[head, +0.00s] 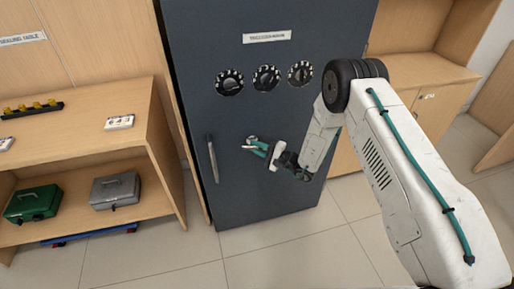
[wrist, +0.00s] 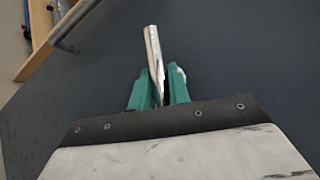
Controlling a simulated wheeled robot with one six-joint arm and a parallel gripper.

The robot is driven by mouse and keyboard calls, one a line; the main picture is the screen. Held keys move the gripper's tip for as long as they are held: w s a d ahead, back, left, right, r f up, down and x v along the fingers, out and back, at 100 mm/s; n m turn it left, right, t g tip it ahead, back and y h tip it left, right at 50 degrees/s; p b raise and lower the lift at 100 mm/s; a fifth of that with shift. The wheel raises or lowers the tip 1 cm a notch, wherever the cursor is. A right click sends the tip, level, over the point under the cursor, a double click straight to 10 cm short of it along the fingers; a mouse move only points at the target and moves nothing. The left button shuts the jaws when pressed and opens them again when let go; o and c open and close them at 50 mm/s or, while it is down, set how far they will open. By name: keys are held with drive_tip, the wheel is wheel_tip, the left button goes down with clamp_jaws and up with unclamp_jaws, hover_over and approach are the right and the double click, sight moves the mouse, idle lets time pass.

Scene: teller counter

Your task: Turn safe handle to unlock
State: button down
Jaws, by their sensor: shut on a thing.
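The dark grey safe (head: 235,190) stands upright in the middle of the head view, its door appearing shut. A small silver handle (head: 249,142) is on the door below the dials. In the wrist view the handle (wrist: 153,50) sticks out from between the green fingers. My gripper (head: 262,148) is at the door, shut on the handle; it also shows in the wrist view (wrist: 160,88). The handle's base is hidden by the fingers.
Three black dials (head: 266,78) sit in a row under a white label (head: 267,37). A vertical pull bar (head: 212,160) is at the door's left edge. A wooden shelf (head: 85,110) at left holds a green box (head: 34,203) and a grey box (head: 115,190). The tiled floor in front is clear.

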drive_tip(key=m+t+y, duration=0.1)
drive_tip(key=m, duration=0.1)
drive_tip(key=m+t+y, duration=0.1)
drive_tip(key=m, duration=0.1)
drive_tip(key=shift+s+f, duration=0.1)
drive_tip(key=shift+f, duration=0.25)
drive_tip(key=shift+a+m+t+y, duration=0.15)
drive_tip(key=shift+m+t+y, duration=0.15)
drive_tip(key=shift+m+t, duration=2.1)
drive_tip(key=shift+m, duration=0.5)
drive_tip(key=c, duration=1.3)
unclamp_jaws()
drive_tip(key=shift+a, duration=0.1)
